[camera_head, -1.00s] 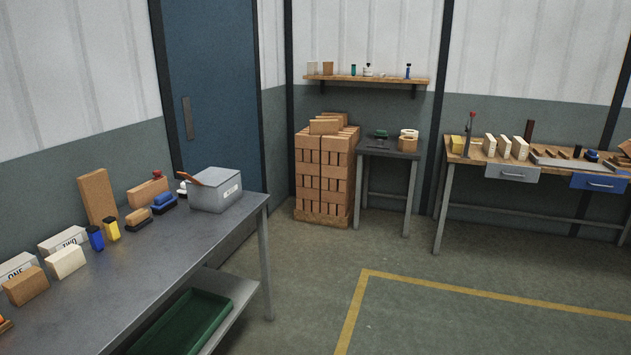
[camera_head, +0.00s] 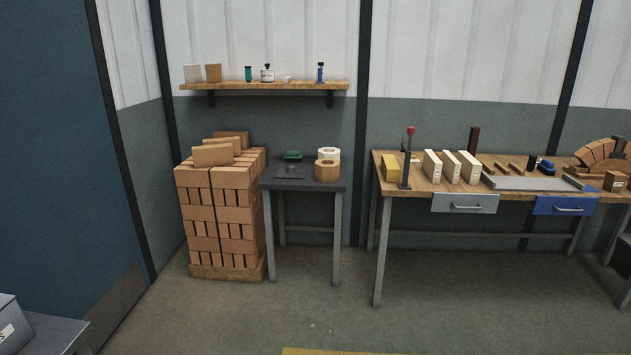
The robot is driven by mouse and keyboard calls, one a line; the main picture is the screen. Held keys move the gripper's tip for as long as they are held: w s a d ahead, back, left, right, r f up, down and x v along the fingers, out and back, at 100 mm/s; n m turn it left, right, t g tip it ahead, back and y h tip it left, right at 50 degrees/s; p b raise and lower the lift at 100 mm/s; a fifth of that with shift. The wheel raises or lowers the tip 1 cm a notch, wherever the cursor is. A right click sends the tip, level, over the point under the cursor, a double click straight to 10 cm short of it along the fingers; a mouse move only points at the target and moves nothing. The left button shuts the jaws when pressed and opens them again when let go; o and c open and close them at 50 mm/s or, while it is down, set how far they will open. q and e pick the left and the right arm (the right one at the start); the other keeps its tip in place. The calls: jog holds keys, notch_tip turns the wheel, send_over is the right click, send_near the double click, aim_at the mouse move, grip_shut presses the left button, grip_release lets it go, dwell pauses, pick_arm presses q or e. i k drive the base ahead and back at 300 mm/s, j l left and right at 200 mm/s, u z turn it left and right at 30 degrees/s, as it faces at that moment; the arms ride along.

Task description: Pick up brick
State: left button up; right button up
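A stack of reddish-brown bricks (camera_head: 218,215) stands on a low base on the floor at left of centre, against the back wall. A few loose bricks lie on top of the stack, one of them (camera_head: 212,155) lying toward the front and another (camera_head: 232,139) behind it. Several pale bricks (camera_head: 451,166) stand upright on the wooden workbench (camera_head: 420,187) at right. Neither of my grippers shows in the head view.
A wall shelf (camera_head: 265,86) hangs above. A grey bin and metal table corner (camera_head: 45,335) are at lower left. The floor (camera_head: 270,310) in front is clear.

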aim_at(211, 155)
jog(key=i+u, duration=0.15)
jog(key=i, duration=0.35)
jog(key=i+u, duration=0.2)
jog(key=i, duration=0.3)
jog(key=i+l+u, duration=0.15)
jog(key=i, duration=0.35)
jog(key=i+l+u, duration=0.15)
jog(key=i, duration=0.35)
jog(key=i+l+u, duration=0.2)
jog(key=i, duration=0.25)
jog(key=i+j+u, duration=0.3)
jog(key=i, duration=0.4)
jog(key=i+u, duration=0.3)
jog(key=i, duration=0.45)
